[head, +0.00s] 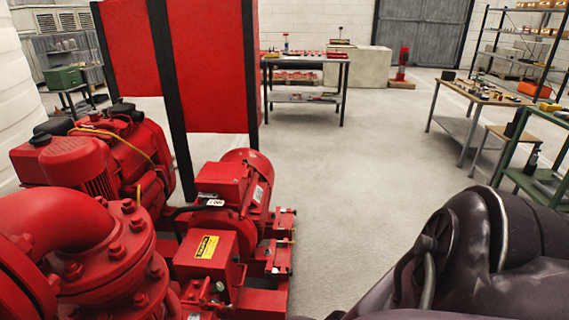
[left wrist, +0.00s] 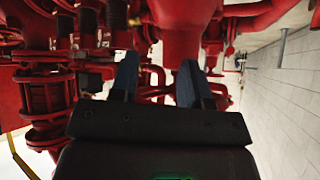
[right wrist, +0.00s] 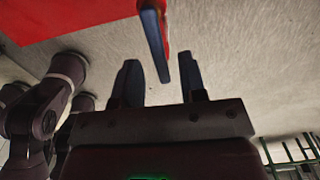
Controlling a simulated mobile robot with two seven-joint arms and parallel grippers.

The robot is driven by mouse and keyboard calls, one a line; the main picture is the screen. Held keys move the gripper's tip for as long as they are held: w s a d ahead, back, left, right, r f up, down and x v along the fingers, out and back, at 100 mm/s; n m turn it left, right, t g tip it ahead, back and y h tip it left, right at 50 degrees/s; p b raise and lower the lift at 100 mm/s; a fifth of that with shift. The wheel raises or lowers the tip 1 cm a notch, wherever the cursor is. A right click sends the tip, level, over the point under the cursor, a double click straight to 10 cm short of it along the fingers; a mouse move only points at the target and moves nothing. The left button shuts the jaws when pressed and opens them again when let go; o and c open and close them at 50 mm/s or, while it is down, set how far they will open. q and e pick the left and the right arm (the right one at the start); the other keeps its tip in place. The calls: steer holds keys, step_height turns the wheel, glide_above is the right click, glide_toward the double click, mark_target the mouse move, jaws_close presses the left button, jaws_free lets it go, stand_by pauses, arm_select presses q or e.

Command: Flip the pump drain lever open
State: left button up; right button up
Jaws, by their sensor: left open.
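The red pumpset fills the left of the head view, with its flanged pipe (head: 110,250) nearest and a red box with a yellow label (head: 206,247) beside it. My right gripper (right wrist: 160,72) is open over the floor. A dark blue, red-edged bar (right wrist: 153,42) shows between its fingers in the picture; its distance is unclear. Neither gripper shows in the head view.
Red panels on dark posts (head: 213,60) stand behind the pumpset. A workbench (head: 305,62) is at the back, and a wooden table (head: 480,92) with tools and a green-framed cart (head: 530,150) are at the right. The middle floor (head: 360,150) is clear. A white wall (left wrist: 285,85) lies right.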

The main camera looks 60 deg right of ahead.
steer(key=shift+w+r, duration=0.1)
steer(key=shift+r, duration=0.1)
arm_select(q)
step_height(320, 180, up, 6)
steer(key=t+p, duration=0.1)
steer(key=p, duration=0.6)
steer(key=shift+w+d+r, duration=0.15)
steer(key=shift+w, duration=0.1)
arm_select(e)
step_height(320, 180, up, 10)
steer(key=shift+r, duration=0.2)
arm_select(q)
steer(key=shift+w+r, duration=0.15)
steer(key=shift+w, duration=0.05)
